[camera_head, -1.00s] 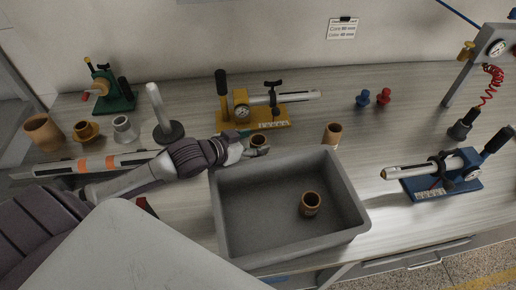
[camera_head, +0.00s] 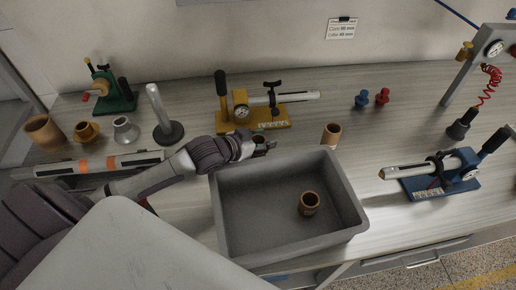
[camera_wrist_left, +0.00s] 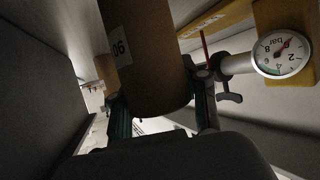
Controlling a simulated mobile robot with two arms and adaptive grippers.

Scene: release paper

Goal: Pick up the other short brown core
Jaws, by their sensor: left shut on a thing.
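A short brown core (camera_head: 259,140) stands just behind the far-left edge of the grey bin, mostly covered by my left gripper (camera_head: 265,146). The left gripper is shut on this core. In the left wrist view the brown core (camera_wrist_left: 148,55) fills the space between my gripper's fingers (camera_wrist_left: 161,108) and carries a white label with digits. Another short brown core (camera_head: 310,203) stands inside the grey bin (camera_head: 290,252). A further brown core (camera_head: 332,134) stands on the bench behind the bin. My right gripper is not in view.
A yellow fixture with a gauge (camera_head: 265,124) stands close behind the left gripper; its gauge (camera_wrist_left: 281,54) is near in the wrist view. A blue fixture (camera_head: 440,182) is at right. Cups (camera_head: 87,131) and a post stand (camera_head: 166,130) are at left.

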